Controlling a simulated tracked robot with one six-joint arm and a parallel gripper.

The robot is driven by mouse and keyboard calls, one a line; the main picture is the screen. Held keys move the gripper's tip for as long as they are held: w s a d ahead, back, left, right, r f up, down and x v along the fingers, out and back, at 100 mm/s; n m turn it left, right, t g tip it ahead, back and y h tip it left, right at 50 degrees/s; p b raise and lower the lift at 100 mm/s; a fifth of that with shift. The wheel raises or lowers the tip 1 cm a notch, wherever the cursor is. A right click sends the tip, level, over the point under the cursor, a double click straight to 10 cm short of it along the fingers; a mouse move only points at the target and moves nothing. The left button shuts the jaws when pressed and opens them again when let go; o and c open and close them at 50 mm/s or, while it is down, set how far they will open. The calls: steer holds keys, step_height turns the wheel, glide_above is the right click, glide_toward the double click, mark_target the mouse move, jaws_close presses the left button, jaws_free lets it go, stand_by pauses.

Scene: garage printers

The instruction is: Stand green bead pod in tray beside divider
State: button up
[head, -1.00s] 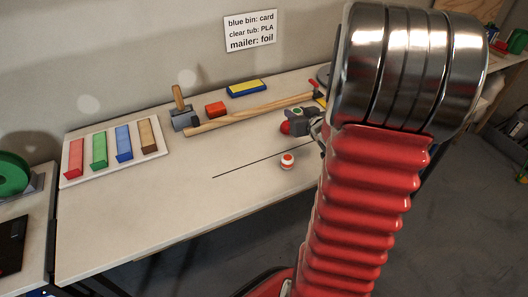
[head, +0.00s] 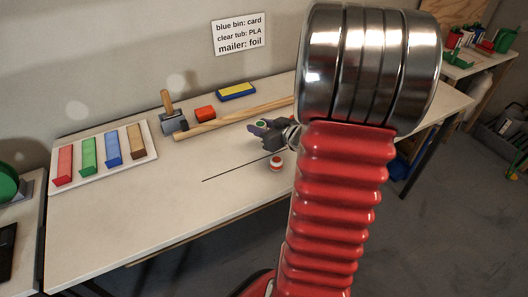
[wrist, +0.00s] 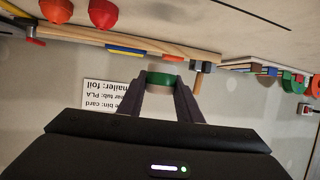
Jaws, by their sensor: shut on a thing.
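My gripper (head: 264,127) is shut on the green bead pod (wrist: 160,80), which shows between the fingertips in the wrist view. In the head view the pod's green top (head: 261,124) shows at the gripper, over the middle of the bench. The gripper looks to be above the bench top, but its height is hard to tell. I cannot make out a tray with a divider for certain in either view. My arm covers much of the right part of the bench in the head view.
A red-and-white pod (head: 276,163) stands on the bench near the gripper. A white board with coloured blocks (head: 153,155) lies at left. The front left bench is clear.

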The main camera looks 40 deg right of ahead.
glide_above(261, 155)
steer(key=shift+f, duration=2.85)
steer(key=shift+f, duration=2.05)
steer(key=shift+f, duration=0.1)
steer(key=o, duration=1)
steer(key=v, duration=1.2)
steer(key=shift+d, duration=0.1)
